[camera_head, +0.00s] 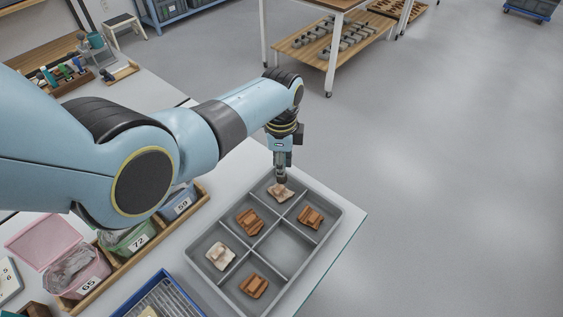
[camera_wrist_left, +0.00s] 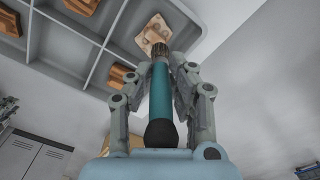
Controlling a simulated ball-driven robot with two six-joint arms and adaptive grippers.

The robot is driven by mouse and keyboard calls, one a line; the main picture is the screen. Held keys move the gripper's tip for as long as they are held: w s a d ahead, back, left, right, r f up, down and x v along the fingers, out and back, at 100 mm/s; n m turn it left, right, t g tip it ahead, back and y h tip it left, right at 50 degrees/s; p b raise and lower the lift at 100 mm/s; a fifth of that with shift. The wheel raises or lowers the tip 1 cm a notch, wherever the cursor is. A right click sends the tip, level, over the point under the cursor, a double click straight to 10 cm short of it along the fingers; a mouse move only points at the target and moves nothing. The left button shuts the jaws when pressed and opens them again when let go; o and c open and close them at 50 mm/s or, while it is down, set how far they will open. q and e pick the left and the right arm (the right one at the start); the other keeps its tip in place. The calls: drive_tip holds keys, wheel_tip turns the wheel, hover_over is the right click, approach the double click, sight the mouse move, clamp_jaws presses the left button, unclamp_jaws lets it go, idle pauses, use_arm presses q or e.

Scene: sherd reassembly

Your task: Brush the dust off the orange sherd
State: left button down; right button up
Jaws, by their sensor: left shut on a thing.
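My left gripper (camera_head: 281,172) is shut on a brush with a teal handle (camera_wrist_left: 160,92) and dark bristles. The brush points at a pale, pinkish-tan sherd with brownish patches (camera_head: 280,192) in the far compartment of the grey tray (camera_head: 332,238). This sherd also shows in the left wrist view (camera_wrist_left: 153,30), where the bristle tip overlaps its lower edge. I cannot tell whether the bristles touch it. Orange-brown sherds lie in other compartments: one at left (camera_head: 249,222), one at right (camera_head: 311,217), one at the near end (camera_head: 254,286). My right gripper is not in view.
A cream sherd (camera_head: 220,255) lies in the left-near compartment; one compartment (camera_head: 284,247) is empty. Left of the tray stand a wooden rack with pink (camera_head: 52,243), green (camera_head: 128,240) and blue (camera_head: 180,203) bins. A blue-rimmed wire basket (camera_head: 160,298) is in front. The table edge is close on the right.

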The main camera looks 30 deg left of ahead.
use_arm(q)
drive_tip(key=shift+f+b, duration=0.9)
drive_tip(key=shift+f, duration=0.15)
drive_tip(key=shift+s, duration=0.1)
